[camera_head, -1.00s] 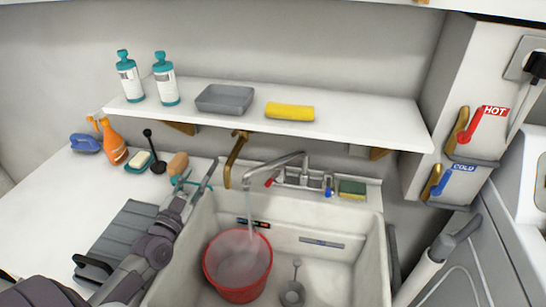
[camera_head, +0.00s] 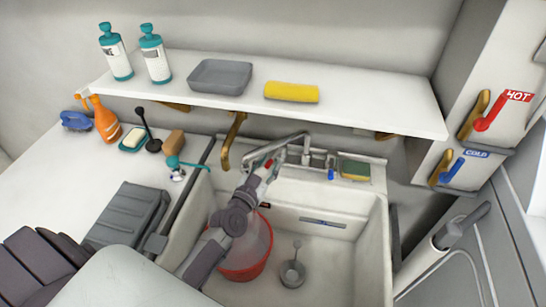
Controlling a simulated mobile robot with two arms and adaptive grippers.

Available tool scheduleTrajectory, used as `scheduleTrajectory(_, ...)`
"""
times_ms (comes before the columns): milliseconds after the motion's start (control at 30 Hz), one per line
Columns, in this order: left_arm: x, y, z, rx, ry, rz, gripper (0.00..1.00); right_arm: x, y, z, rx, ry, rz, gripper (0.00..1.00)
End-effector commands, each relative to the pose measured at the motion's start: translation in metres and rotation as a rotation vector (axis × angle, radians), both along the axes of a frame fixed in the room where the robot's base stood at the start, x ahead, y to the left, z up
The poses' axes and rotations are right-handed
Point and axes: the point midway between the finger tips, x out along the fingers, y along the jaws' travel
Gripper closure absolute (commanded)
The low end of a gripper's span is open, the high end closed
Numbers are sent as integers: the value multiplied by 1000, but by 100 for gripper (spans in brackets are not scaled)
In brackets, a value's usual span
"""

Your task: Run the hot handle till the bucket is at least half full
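The red bucket (camera_head: 243,274) stands upright in the left part of the sink. My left arm crosses over it and hides part of it. Its inside looks pale and hazy, and the water level cannot be read. The faucet (camera_head: 283,143) is at the back of the sink. My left gripper (camera_head: 269,168) is at the faucet's left side, where the red hot handle is, and mostly covers that handle. Whether its fingers are open or shut does not show. The blue cold handle (camera_head: 331,174) is right of it, untouched. My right gripper is out of view.
A shelf (camera_head: 350,105) with two bottles, a grey tray (camera_head: 221,76) and a yellow roll (camera_head: 291,92) hangs above. A drain strainer (camera_head: 292,273) is in the sink. Wall levers marked HOT (camera_head: 489,115) and COLD (camera_head: 452,169) are at right.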

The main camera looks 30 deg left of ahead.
Motion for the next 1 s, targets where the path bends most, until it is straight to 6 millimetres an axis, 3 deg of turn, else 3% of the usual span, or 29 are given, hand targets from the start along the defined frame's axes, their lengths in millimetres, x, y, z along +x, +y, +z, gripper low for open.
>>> scheduleTrajectory(200,24,0,0,-1,-1,-1,61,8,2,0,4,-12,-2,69)
scheduleTrajectory(567,28,0,0,-1,1,-1,61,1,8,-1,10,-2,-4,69)
scheduleTrajectory(800,28,0,0,-1,1,0,100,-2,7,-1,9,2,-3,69)
scheduleTrajectory(1000,28,0,0,-1,1,0,100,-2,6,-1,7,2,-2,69)
